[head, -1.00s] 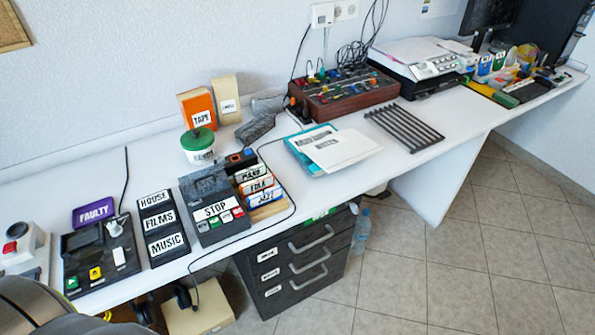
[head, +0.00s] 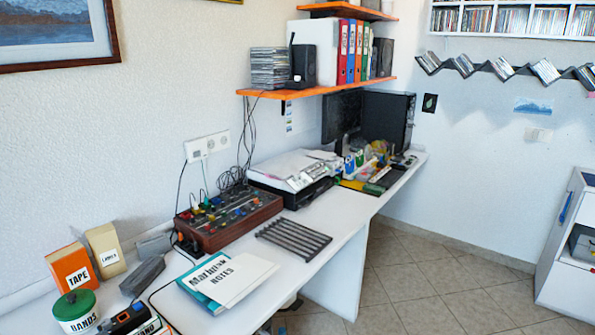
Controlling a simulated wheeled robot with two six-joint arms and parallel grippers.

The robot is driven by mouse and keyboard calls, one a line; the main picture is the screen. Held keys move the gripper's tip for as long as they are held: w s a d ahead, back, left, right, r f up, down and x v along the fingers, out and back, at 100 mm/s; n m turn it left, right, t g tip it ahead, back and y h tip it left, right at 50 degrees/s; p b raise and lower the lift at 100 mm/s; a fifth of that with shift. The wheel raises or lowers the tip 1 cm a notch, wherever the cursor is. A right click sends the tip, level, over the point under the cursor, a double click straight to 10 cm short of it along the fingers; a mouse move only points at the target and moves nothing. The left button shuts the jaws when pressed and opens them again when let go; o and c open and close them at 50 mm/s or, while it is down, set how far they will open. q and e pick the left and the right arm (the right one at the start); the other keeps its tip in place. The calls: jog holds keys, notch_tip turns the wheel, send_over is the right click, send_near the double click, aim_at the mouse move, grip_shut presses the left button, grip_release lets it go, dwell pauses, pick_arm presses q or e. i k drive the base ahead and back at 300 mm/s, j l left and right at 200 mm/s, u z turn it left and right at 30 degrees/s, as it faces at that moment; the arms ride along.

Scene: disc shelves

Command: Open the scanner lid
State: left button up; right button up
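The scanner (head: 294,175) is a white and black flat machine on the desk, against the wall, in the middle of the head view. Light sheets appear to lie on its top. Its lid looks shut, and buttons show on its front panel. Neither of my grippers is in view, so I cannot see where they are relative to it.
A wooden-sided mixer (head: 228,216) with cables stands left of the scanner. An orange shelf (head: 318,88) hangs above the scanner. The floor (head: 440,285) at right is clear.

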aim_at(284, 165)
jog(key=i+l+z, duration=0.6)
jog(key=i+z, duration=0.15)
jog(key=i, duration=0.35)
jog(key=i+l+z, duration=0.1)
jog(key=i+z, duration=0.25)
jog(key=i, duration=0.2)
jog(key=i+l+u, duration=0.1)
jog(key=i+u, duration=0.2)
jog(key=i, duration=0.15)
jog(key=i+l+u, duration=0.2)
jog(key=i+u, duration=0.15)
jog(key=i+l+u, duration=0.3)
jog(key=i, duration=0.25)
